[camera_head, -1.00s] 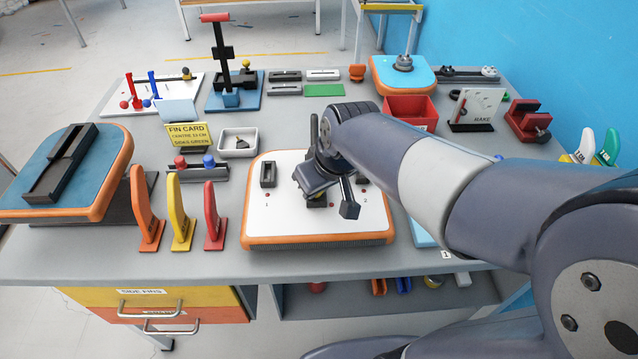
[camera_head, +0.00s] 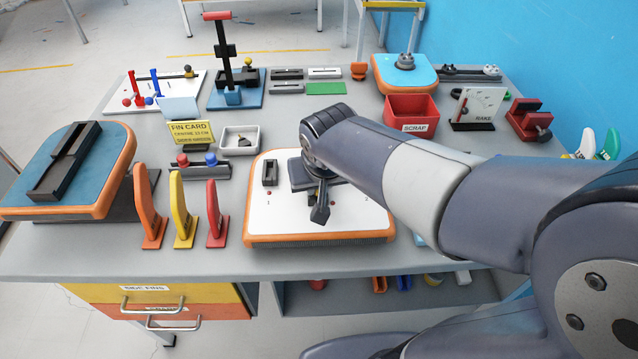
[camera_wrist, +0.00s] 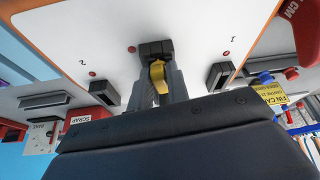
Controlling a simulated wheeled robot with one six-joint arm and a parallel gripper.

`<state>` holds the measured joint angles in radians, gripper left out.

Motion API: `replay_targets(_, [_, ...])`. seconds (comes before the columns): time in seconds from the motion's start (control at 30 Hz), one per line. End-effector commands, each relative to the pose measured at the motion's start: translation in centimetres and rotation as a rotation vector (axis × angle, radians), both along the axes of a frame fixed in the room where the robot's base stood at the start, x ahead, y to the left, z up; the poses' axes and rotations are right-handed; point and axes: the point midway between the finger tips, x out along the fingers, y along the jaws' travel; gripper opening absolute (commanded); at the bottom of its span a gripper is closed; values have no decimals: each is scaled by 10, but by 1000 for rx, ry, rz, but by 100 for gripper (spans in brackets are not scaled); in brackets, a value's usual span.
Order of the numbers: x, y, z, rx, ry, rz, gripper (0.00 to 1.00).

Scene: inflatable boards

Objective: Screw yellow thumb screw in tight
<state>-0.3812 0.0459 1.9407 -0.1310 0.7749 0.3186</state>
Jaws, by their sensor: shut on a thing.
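The yellow thumb screw (camera_wrist: 158,74) shows in the wrist view between my fingertips, at a dark fin box (camera_wrist: 155,48) in the middle of the white board (camera_wrist: 100,25). My gripper (camera_wrist: 158,85) is shut on the screw. How deep the screw sits cannot be told. In the head view my gripper (camera_head: 318,207) is over the middle of the orange-rimmed white board (camera_head: 290,215), and my wrist hides the screw there.
Another dark box (camera_head: 270,172) stands on the board's left part. Orange, yellow and red fins (camera_head: 215,215) stand to the left of the board. A red scrap bin (camera_head: 410,112) and a small white tray (camera_head: 239,141) are behind it.

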Motion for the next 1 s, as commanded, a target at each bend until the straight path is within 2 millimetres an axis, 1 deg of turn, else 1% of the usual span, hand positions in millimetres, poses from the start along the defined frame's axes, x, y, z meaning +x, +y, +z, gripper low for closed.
replay_targets(0.03, [-3,0,-6,-4,14,-30,0])
replay_targets(0.07, [-3,0,-6,-6,14,-51,0])
replay_targets(0.1, [-3,-1,-5,-5,15,-48,20])
replay_targets(0.37, [-3,-1,-5,-4,16,-46,41])
replay_targets(0.83, [-2,0,-2,-1,7,-44,42])
replay_targets(0.93, [-3,0,4,-1,4,-43,42])
replay_targets(1.0, [-6,0,12,1,2,-44,42])
